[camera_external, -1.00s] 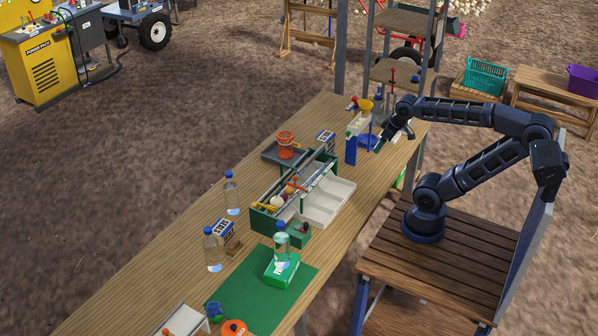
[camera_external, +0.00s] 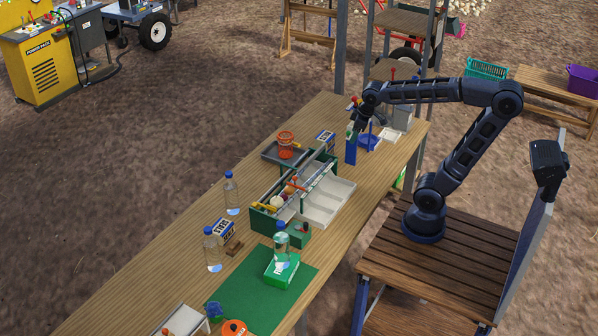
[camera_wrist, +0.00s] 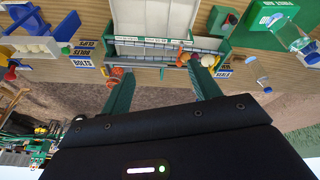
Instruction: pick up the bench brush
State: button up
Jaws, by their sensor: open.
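I cannot pick out the bench brush for certain in either view. Small mixed items, including an orange one (camera_external: 297,187) and a cream one (camera_external: 277,201), lie in the green toolbox (camera_external: 262,221) on the long wooden table. In the wrist view, orange (camera_wrist: 183,58) and cream (camera_wrist: 208,46) pieces show beyond my finger tips. My gripper (camera_external: 357,119) is above the far right part of the table, near the blue box. In the wrist view my gripper (camera_wrist: 160,74) has its two green fingers wide apart, with nothing held between them.
A blue upright box (camera_external: 350,149) stands under my gripper. Bottles (camera_external: 231,193) and a green mat (camera_external: 250,306) are nearer the front. Shelf posts (camera_external: 341,45) rise behind the table.

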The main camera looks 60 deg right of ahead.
jog(key=w+a+f+n+g, duration=0.15)
jog(key=w+a+n, duration=0.25)
jog(key=w+a, duration=0.7)
jog(key=n+g, duration=0.2)
jog(key=n, duration=0.8)
send_over(237, 242)
jog(key=f, duration=2.8)
jog(key=shift+w+d+f, duration=0.3)
jog(key=shift+d+f, duration=0.1)
jog(key=shift+a+f, duration=0.3)
jog(key=shift+f, duration=0.25)
jog(key=shift+s+f, duration=0.15)
jog(key=shift+f, duration=5.05)
jog(key=c, duration=1.1)
jog(key=shift+r, duration=0.1)
